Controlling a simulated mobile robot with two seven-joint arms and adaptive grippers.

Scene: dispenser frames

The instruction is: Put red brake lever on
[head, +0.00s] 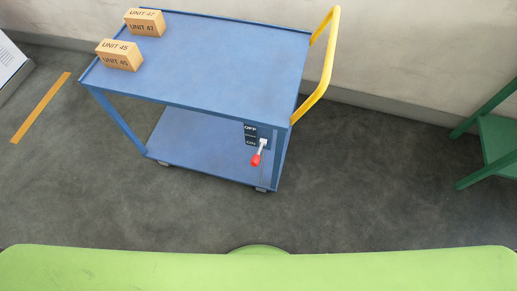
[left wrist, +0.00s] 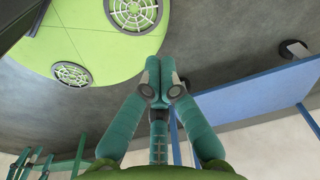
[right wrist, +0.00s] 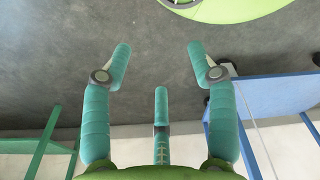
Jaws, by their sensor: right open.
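The red brake lever (head: 256,159) is on the front right corner post of the blue cart (head: 215,65), in the head view. Its grey pivot sits beside a dark plate (head: 250,135) marked OFF above and ON below. The red end points down and slightly left, lower than the ON mark. My left gripper (left wrist: 159,70) is shut in the left wrist view, fingertips together, with nothing visible between them. My right gripper (right wrist: 159,58) is open and empty in the right wrist view. Neither gripper shows in the head view, and the lever cannot be made out in the wrist views.
Two boxes, UNIT 47 (head: 145,22) and UNIT 45 (head: 119,55), stand on the cart's top left. A yellow handle (head: 328,62) rises at its right. A green stand (head: 497,140) is at the far right. Bare floor lies before the cart.

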